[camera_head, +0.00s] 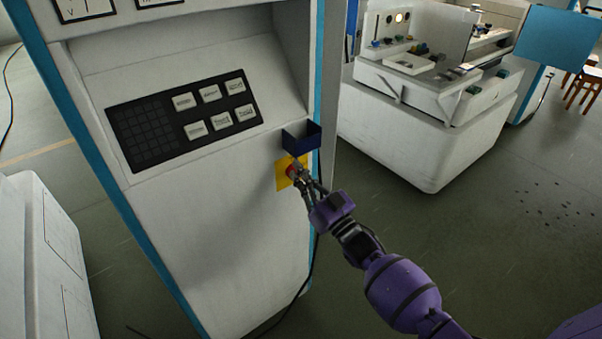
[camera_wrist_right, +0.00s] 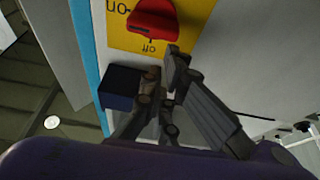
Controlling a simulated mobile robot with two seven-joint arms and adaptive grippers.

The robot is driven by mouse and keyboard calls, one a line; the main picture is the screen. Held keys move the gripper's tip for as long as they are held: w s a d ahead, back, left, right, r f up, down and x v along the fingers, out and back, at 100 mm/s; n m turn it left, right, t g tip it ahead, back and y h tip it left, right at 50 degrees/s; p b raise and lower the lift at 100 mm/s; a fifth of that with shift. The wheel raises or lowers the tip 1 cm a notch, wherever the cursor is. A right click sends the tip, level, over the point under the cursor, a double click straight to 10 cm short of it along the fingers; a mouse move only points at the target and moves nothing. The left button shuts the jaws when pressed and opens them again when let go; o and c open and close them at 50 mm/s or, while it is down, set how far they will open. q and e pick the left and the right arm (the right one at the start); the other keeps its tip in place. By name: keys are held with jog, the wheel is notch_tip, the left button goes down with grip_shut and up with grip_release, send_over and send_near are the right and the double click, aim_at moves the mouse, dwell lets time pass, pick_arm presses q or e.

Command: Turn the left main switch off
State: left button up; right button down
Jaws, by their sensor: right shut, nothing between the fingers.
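The main switch is a red rotary knob (camera_head: 291,169) on a yellow plate (camera_head: 281,183), on the front of a white cabinet (camera_head: 215,220). In the right wrist view the red knob (camera_wrist_right: 152,18) sits on the yellow plate (camera_wrist_right: 196,12), with "on" and "off" lettering appearing upside down. I cannot tell for certain which mark the knob points to. My right gripper (camera_head: 298,176) is at the switch, partly covering it. In the wrist view its fingers (camera_wrist_right: 166,72) are shut and empty, close beside the knob; contact is unclear. My left gripper is out of view.
A dark blue open holder (camera_head: 302,143) juts from the cabinet just above the switch. A black keypad panel (camera_head: 185,118) is up and left. A white machine (camera_head: 430,125) stands at the back right. Open floor (camera_head: 480,240) lies to the right.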

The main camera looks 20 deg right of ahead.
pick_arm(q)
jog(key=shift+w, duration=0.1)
pick_arm(e)
jog(key=shift+f+n, duration=0.1)
jog(key=shift+n, duration=0.2)
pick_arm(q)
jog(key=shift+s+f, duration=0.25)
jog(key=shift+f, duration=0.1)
pick_arm(e)
jog(key=shift+s+a+n+y, duration=0.1)
jog(key=shift+a+n+y, duration=0.1)
jog(key=shift+n+y, duration=0.3)
